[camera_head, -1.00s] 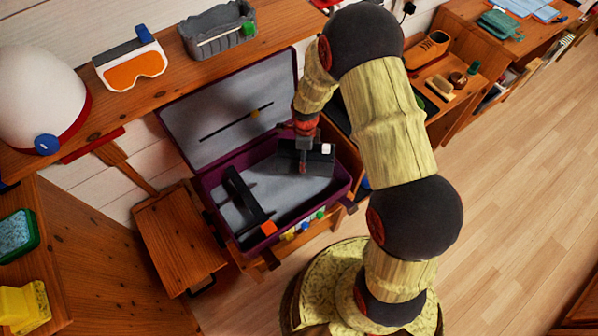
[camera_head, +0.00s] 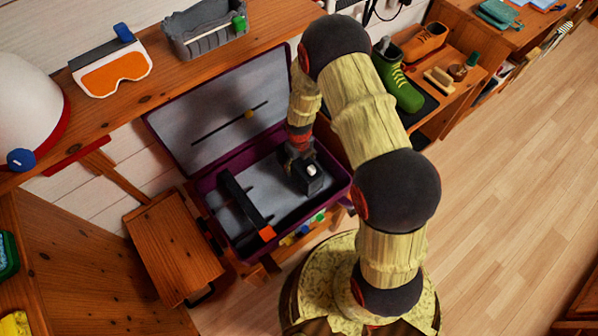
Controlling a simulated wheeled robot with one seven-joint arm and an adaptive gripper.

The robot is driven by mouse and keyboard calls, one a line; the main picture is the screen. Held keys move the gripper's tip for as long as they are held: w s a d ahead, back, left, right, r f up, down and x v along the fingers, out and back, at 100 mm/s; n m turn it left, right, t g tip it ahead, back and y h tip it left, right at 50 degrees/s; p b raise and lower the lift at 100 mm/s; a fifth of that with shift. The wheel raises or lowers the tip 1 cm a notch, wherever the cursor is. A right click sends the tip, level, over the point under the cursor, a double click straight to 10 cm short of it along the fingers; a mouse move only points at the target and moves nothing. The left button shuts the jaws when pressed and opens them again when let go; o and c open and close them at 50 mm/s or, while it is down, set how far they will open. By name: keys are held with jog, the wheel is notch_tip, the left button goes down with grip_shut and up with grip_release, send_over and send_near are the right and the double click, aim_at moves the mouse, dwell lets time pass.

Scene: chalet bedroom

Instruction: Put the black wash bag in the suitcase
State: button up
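The black wash bag (camera_head: 308,181), a small dark block with a pale round spot, is over the right part of the open suitcase. The purple suitcase (camera_head: 343,194) has a grey lining, and its lid (camera_head: 222,112) leans back open. My gripper (camera_head: 297,160) reaches down from above and appears shut on the wash bag at its upper back side. The fingertips are partly hidden against the dark bag. Whether the bag touches the suitcase floor I cannot tell. A long black item with an orange end (camera_head: 246,205) lies in the left half of the suitcase.
Goggles (camera_head: 113,73) and a grey basket (camera_head: 205,32) are on the shelf behind the lid. A white helmet (camera_head: 28,108) is at the left. A green boot (camera_head: 397,80) and a brown shoe (camera_head: 425,44) stand right of my arm. A wooden stool (camera_head: 172,245) is left of the suitcase.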

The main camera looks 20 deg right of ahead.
jog(key=shift+f+b, duration=0.6)
jog(key=shift+f, duration=1.4)
jog(key=shift+f, duration=0.2)
jog(key=o, duration=1.6)
